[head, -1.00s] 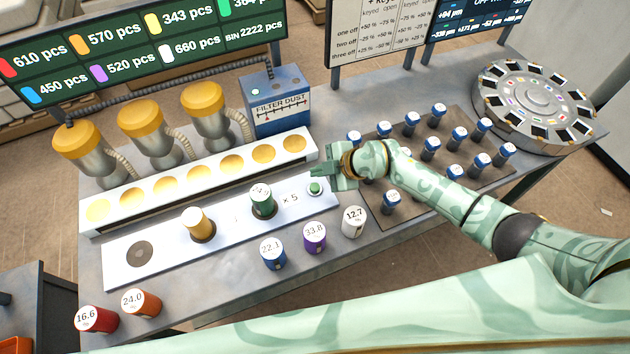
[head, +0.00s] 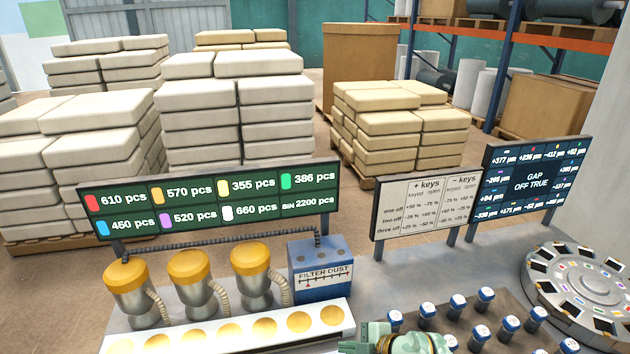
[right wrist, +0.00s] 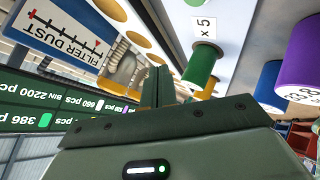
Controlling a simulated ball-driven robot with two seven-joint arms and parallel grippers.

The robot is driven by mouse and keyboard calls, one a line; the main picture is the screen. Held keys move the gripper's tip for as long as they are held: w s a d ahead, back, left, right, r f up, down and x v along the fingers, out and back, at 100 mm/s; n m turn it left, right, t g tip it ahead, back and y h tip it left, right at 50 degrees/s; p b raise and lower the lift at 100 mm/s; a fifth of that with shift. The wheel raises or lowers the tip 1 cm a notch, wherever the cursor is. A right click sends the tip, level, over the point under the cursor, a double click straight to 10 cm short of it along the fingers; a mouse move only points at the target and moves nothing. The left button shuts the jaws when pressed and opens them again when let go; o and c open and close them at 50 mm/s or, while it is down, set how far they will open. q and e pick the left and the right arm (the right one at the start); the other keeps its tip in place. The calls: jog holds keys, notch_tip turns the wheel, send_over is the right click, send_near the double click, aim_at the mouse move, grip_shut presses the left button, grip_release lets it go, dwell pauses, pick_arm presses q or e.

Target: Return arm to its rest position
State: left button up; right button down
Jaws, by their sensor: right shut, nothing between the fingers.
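My right gripper (head: 352,346) shows at the bottom edge of the head view, pale green, just in front of the white trough. Most of its arm is cut off below. In the right wrist view its two dark fingers (right wrist: 158,88) are together with nothing between them. Beyond the fingers there, a green cylinder (right wrist: 201,66) stands near the "x 5" marking, apart from them. My left gripper is not in view.
The white trough (head: 230,337), three yellow-capped hoppers (head: 190,280) and blue filter box (head: 320,270) stand behind the gripper. Several blue-capped vials (head: 457,305) and a round carousel (head: 585,290) are to the right. Purple (right wrist: 303,60) and blue (right wrist: 270,88) cylinders show in the wrist view.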

jog(key=a+r+m+t+y, duration=0.2)
jog(key=a+r+t+y, duration=0.15)
jog(key=r+t, duration=0.45)
jog(key=s+d+r+m+t+h, duration=0.2)
jog(key=d+r+m+t+h, duration=0.2)
jog(key=d+r+m+h, duration=0.45)
jog(key=s+d+f+m+g+h, duration=0.2)
jog(key=s+d+m+g+h, duration=0.2)
jog(key=s+d+h, duration=0.6)
jog(key=s+d+f+n+g+y, duration=0.25)
jog(key=s+d+g, duration=0.3)
jog(key=s, duration=0.35)
jog(key=s+a+f+m+g+y+b, duration=0.1)
jog(key=s+a+f+g+b, duration=0.25)
jog(key=f, duration=1.55)
jog(key=s+a+f+g+y+b, duration=0.2)
jog(key=s+f+b, duration=0.15)
jog(key=f, duration=1.55)
jog(key=s+f+m+g+y+b, duration=0.1)
jog(key=s+f+m+g+b, duration=0.1)
jog(key=s+f, duration=1.4)
jog(key=shift+s+d+f+m+b, duration=0.45)
jog(key=shift+s+m+b, duration=0.15)
jog(key=shift+s+b, duration=0.55)
